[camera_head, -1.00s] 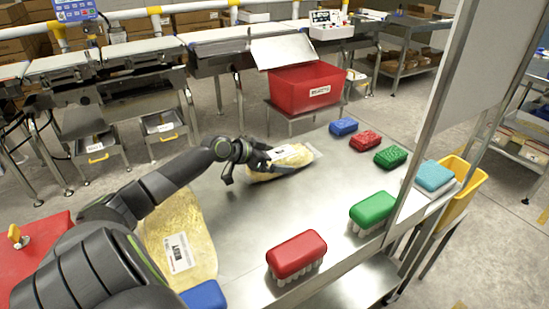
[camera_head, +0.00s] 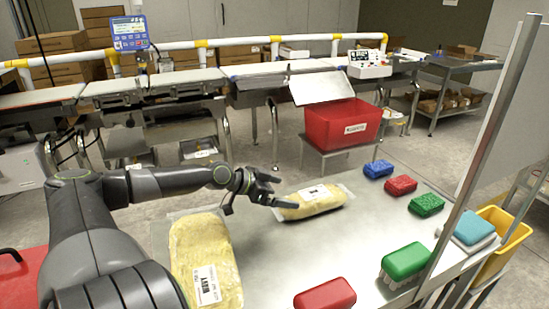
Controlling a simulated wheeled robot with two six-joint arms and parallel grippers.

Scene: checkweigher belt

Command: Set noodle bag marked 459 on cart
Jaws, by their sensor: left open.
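A clear bag of yellow noodles (camera_head: 326,196) with a white label lies flat on the steel table (camera_head: 310,252). A second, larger-looking noodle bag (camera_head: 200,245) with a white label lies at the table's near left. The numbers on both labels are too small to read, so I cannot tell which is 459. My left gripper (camera_head: 264,197) is open and empty at the left end of the farther bag. One finger overlaps that end in the picture; I cannot tell if it touches. I cannot tell which surface is the cart. My right gripper is out of view.
Blue, red and green brushes (camera_head: 400,186) line the table's far right; a green brush (camera_head: 406,262) and red brush (camera_head: 325,295) lie nearer. A metal post (camera_head: 482,160) rises at the right edge. A red bin (camera_head: 343,125) and the conveyor (camera_head: 150,87) stand beyond. Mid-table is clear.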

